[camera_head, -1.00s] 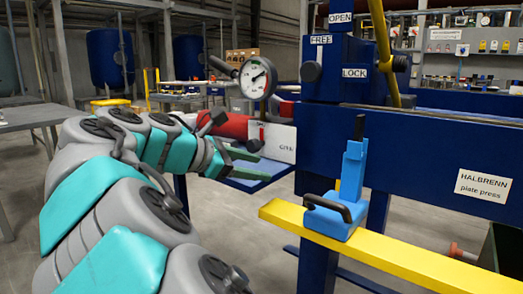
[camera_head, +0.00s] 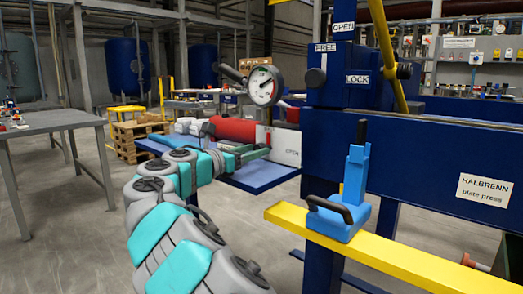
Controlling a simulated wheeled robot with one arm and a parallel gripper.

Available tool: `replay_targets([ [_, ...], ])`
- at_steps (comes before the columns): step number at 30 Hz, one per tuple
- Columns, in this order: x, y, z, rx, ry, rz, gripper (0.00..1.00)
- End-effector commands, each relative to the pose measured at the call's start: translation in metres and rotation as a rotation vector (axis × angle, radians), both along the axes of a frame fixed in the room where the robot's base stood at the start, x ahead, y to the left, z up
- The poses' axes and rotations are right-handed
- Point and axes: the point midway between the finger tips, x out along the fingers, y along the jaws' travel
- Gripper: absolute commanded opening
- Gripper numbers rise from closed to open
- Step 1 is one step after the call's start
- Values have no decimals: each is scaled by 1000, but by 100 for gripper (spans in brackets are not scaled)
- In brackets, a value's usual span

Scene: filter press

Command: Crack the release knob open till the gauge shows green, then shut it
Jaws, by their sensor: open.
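A white plate (camera_head: 290,147) marked OPEN, with a partly hidden second word, stands below the gauge. A small red and dark part, perhaps the release knob (camera_head: 268,135), shows at the plate's left side. My gripper (camera_head: 256,151) is open, its greenish fingers pointing right at the plate's left edge. I cannot tell whether they touch anything or surround the knob.
A red cylinder (camera_head: 236,130) lies behind my gripper, above a blue shelf (camera_head: 255,179). A blue clamp with a black handle (camera_head: 346,205) sits on a yellow bar (camera_head: 420,262) at the front right. A grey table (camera_head: 50,122) stands at left. The floor between is clear.

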Motion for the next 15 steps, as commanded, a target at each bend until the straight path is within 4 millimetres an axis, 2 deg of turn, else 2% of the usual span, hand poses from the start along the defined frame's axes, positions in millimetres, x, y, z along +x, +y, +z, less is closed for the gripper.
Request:
replay_targets([
  [6,22,-17,-1,0,2,-1,57],
  [15,25,-19,-1,1,1,1,56],
])
